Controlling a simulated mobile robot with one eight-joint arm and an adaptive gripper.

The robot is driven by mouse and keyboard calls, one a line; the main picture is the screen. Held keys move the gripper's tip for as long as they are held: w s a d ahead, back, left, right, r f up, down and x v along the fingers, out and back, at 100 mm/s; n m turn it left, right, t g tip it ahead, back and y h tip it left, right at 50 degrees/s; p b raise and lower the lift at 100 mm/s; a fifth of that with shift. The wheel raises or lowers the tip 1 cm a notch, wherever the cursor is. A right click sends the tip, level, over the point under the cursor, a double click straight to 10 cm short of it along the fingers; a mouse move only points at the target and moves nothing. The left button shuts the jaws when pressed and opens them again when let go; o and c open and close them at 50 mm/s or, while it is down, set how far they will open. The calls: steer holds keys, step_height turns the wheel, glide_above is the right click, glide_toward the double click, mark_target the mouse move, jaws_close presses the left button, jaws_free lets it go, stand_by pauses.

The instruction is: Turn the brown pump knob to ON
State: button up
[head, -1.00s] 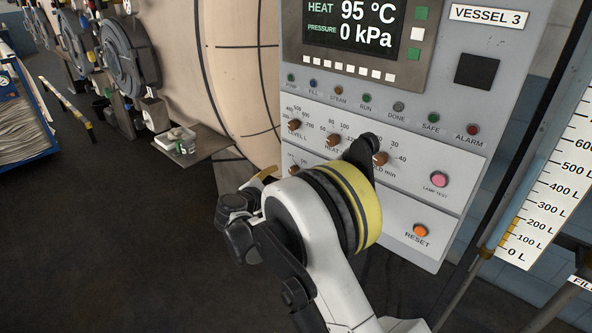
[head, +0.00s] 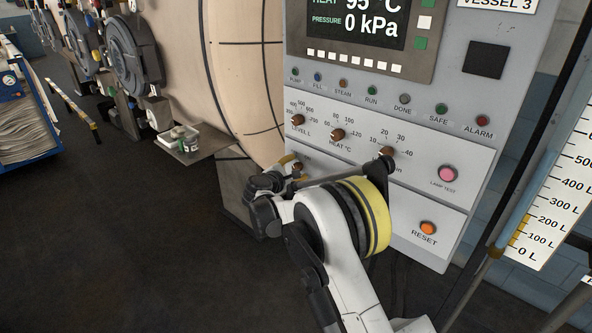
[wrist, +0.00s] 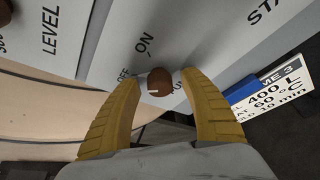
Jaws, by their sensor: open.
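The brown pump knob (wrist: 160,82) is on the grey panel, with OFF and ON printed beside it. Its short white mark shows on its lower-left part in the wrist view, nearer OFF than ON. My gripper (wrist: 161,79) is open, with one yellow finger on each side of the knob. I cannot tell whether either finger touches it. In the head view my gripper (head: 289,163) is at the panel's lower left edge, and the knob (head: 298,166) is partly hidden behind it and my arm.
Similar brown knobs for level (head: 298,120), heat (head: 338,134) and hold (head: 386,153) sit just above. The pink lamp test button (head: 447,174) and orange reset button (head: 428,228) are to the right. A small shelf (head: 205,143) with containers stands left of the panel.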

jaws_close()
steer(key=m+t+b, duration=0.1)
steer(key=m, duration=0.1)
steer(key=shift+f+m+y, duration=0.1)
steer(key=shift+m+y, duration=0.2)
steer(key=shift+m, duration=0.1)
steer(key=m+t+b, duration=0.1)
steer(key=m+t, duration=0.1)
steer(key=shift+m, duration=0.4)
steer(key=m+t, duration=0.1)
steer(key=m, duration=0.2)
steer(key=m+t+b, duration=0.1)
steer(key=m, duration=0.2)
steer(key=shift+h, duration=0.4)
steer(key=shift+m, duration=0.4)
